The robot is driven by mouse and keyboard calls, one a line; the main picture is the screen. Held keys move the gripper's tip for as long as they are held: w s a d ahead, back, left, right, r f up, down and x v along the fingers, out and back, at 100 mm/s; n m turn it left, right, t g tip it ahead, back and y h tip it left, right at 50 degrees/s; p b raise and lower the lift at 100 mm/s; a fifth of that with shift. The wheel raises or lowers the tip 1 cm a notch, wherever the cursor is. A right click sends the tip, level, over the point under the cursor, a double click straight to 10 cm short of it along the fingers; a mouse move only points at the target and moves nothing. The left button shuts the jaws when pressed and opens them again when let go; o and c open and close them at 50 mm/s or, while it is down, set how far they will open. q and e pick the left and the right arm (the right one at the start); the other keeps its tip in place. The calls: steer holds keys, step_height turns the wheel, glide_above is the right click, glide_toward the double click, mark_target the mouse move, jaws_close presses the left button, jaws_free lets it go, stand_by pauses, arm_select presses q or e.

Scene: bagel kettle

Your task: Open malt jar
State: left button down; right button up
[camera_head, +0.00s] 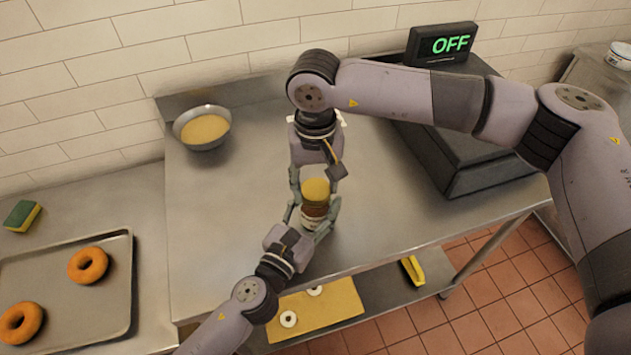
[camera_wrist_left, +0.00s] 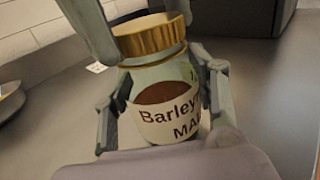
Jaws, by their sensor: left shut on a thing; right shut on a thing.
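The malt jar (camera_wrist_left: 165,95) is glass with brown contents and a white label reading "Barley MA…". It stands upright between my two grippers above the steel table in the head view. Its gold lid (camera_head: 316,189) sits on top; the lid also shows in the left wrist view (camera_wrist_left: 148,40). My left gripper (camera_head: 312,225) is shut on the jar's body, with a finger on each side. My right gripper (camera_head: 316,184) comes from above and is shut on the lid. Whether the jar's base touches the table is hard to tell.
A metal bowl (camera_head: 203,128) of tan contents stands at the back left of the steel table (camera_head: 215,230). A dark machine with an "OFF" display (camera_head: 450,44) is at the right. A bagel tray (camera_head: 70,313) and a sponge (camera_head: 22,215) lie left. A yellow board (camera_head: 335,308) is on the lower shelf.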

mark_target(316, 188)
steer(key=shift+n, duration=1)
steer(key=shift+r, duration=0.15)
steer(key=shift+r, duration=0.95)
arm_select(q)
steer(key=shift+f, duration=0.1)
arm_select(e)
steer(key=shift+r, duration=2)
arm_select(q)
steer(key=c, duration=0.6)
jaws_free()
steer(key=shift+o, duration=0.2)
